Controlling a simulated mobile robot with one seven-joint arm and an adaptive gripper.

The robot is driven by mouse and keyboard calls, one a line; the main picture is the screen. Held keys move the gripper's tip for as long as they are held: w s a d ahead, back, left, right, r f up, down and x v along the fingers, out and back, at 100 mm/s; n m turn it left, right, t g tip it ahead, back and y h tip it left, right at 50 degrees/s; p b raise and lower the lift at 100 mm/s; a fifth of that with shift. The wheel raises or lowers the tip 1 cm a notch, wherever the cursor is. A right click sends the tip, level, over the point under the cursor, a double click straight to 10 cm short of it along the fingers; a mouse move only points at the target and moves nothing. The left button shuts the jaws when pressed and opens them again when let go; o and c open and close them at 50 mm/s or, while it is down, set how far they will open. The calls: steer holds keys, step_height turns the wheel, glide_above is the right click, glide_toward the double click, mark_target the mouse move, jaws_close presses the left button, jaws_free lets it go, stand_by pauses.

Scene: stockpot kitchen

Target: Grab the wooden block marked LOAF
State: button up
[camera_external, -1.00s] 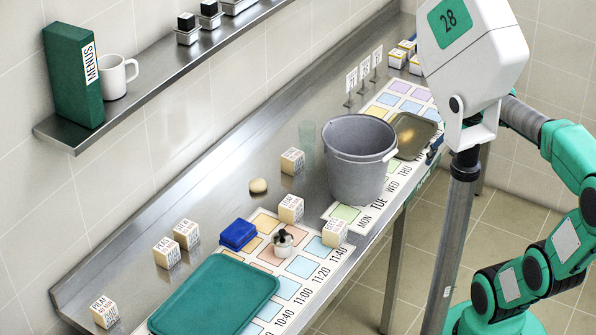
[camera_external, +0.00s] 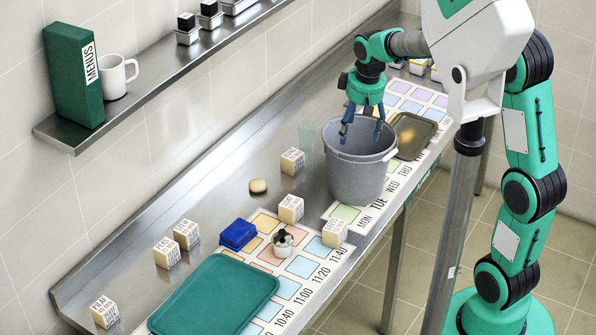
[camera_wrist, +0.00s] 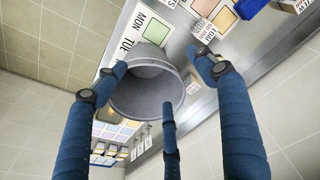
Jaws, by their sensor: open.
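The wooden block marked LOAF (camera_external: 290,209) appears to be the pale cube standing on the printed chart, left of the grey pot; its lettering is small in the external view. In the wrist view a block with LOAF-like lettering (camera_wrist: 205,31) shows near the top, just beyond a fingertip. My gripper (camera_external: 362,136) is open and empty, fingers pointing down over the mouth of the grey pot (camera_external: 357,178). The pot lies between the fingers in the wrist view (camera_wrist: 160,78), below them. The gripper is well to the right of the block and higher than it.
Other lettered blocks stand near: one behind (camera_external: 292,162), one at the front chart edge (camera_external: 334,233) and several to the left. A blue box (camera_external: 238,234), a small pale-and-black item (camera_external: 283,241), a round stone-like thing (camera_external: 258,186) and a green tray (camera_external: 215,298) lie around.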

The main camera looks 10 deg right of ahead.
steer(key=w+a+f+n+p, duration=0.2)
steer(key=w+a+f, duration=0.3)
steer(key=a, duration=0.4)
steer(key=n+g+p, duration=0.1)
steer(key=g+p, duration=0.1)
glide_above(291, 202)
step_height(291, 202, down, 9)
steer(key=shift+a+h, duration=0.15)
steer(key=shift+h, duration=0.15)
steer(key=shift+f, duration=0.25)
steer(key=shift+f+b, duration=0.7)
steer(key=shift+f, duration=3.45)
steer(key=shift+f, duration=0.1)
steer(key=shift+f+b, duration=0.45)
steer(key=shift+f, duration=2.05)
